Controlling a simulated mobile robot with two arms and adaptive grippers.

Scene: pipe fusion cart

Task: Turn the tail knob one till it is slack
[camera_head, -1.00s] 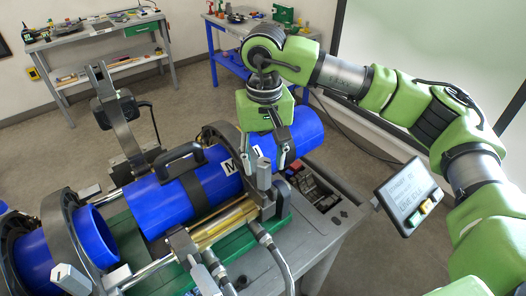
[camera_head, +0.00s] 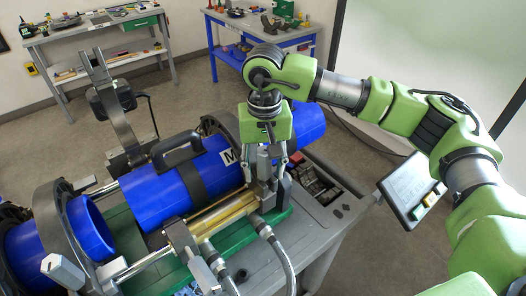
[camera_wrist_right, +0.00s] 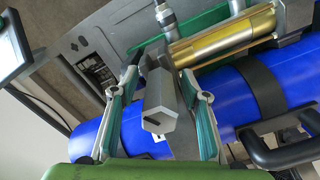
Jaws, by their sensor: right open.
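A grey angular knob (camera_head: 264,166) stands on the clamp at the right end of the long blue pipe (camera_head: 165,200). I cannot tell from its look alone whether it is tail knob one. My right gripper (camera_head: 266,168) points down over it, with one finger on each side. In the right wrist view the same knob (camera_wrist_right: 160,105) sits between the two spread fingers of my open right gripper (camera_wrist_right: 163,100). A gap shows beside each finger, so it does not look gripped. My left gripper is not in view.
Another grey knob (camera_head: 62,272) stands at the left clamp. A black handle (camera_head: 178,148) rises over the pipe. A brass-coloured cylinder (camera_head: 222,215) and hoses (camera_head: 280,250) lie in front. A control screen (camera_head: 408,187) stands at right.

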